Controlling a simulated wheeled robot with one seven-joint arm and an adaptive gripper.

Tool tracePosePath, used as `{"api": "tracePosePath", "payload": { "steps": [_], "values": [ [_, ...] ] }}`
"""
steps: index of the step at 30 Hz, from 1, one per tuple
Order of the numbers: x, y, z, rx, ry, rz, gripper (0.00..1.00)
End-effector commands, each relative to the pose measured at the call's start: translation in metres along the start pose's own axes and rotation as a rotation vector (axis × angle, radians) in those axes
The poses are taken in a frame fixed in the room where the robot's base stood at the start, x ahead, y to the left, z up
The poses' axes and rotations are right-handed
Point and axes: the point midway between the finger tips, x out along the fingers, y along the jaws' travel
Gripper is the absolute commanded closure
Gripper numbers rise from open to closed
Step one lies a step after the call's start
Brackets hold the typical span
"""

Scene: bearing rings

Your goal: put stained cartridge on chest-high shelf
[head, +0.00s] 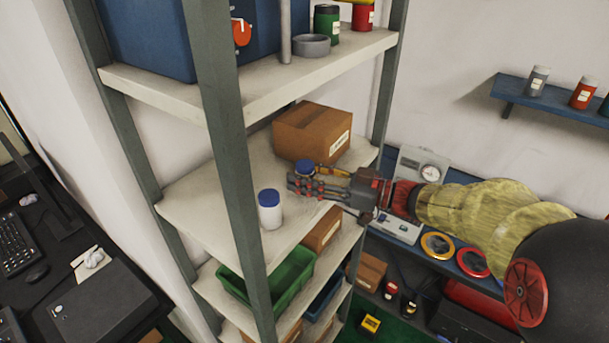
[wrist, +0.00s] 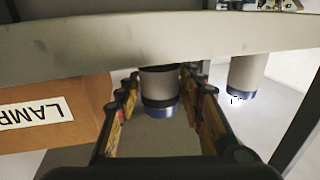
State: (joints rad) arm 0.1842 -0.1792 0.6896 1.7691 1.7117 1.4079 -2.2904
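A blue-capped cartridge (head: 304,168) stands on the middle shelf board (head: 190,207), mostly hidden by my gripper in the head view. In the wrist view this cartridge (wrist: 160,85) looks greyish with a dark band next to its blue cap. A second, whiter blue-capped cartridge (head: 269,208) stands apart to the left on the same board; it also shows in the wrist view (wrist: 246,75). My gripper (head: 318,185) reaches in from the right, its fingers (wrist: 163,95) spread on either side of the greyish cartridge, with visible gaps.
A cardboard box (head: 312,132) labelled LAMP stands behind my gripper, close to the fingers in the wrist view. A rack post (head: 238,180) stands at the front. The upper shelf (head: 260,90) holds a blue case and jars. A green bin (head: 265,285) is below.

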Motion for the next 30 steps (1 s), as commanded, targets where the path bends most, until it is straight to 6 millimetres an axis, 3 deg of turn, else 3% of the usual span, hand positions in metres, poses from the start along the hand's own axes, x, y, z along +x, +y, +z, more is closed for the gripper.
{"api": "tracePosePath", "payload": {
  "steps": [5, 18, 30],
  "values": [
    [0.0, 0.0, 0.0, 0.0, 0.0, 0.0, 0.5],
    [0.0, 0.0, -0.005, 0.0, 0.0, 0.0, 0.5],
    [-0.083, 0.001, -0.002, -0.001, 0.0, 0.005, 0.5]
  ]
}}
